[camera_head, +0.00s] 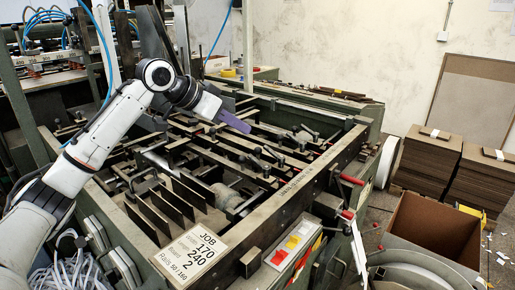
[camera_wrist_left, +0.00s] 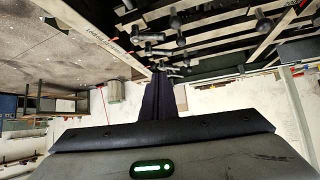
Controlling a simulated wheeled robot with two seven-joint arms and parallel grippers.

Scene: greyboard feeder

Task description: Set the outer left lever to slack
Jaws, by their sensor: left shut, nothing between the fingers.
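The greyboard feeder (camera_head: 290,194) fills the middle of the head view, with dark rails across its open frame. Several small dark levers sit on these rails; one lever (camera_head: 270,152) is near the middle and another (camera_head: 307,131) is farther back. Several levers also show at the top of the left wrist view, including one lever (camera_wrist_left: 175,21) just beyond the fingers. I cannot tell which is the outer left lever or how it is set. My left gripper (camera_head: 247,128) is shut and empty above the rails, apart from the levers; its fingers also show in the left wrist view (camera_wrist_left: 161,77).
A job card (camera_head: 190,252) lies on the feeder's front corner, with a button panel (camera_head: 293,243) beside it. Red handles (camera_head: 352,180) stick out on the right side. An open cardboard box (camera_head: 432,225) and board stacks (camera_head: 425,160) stand at the right.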

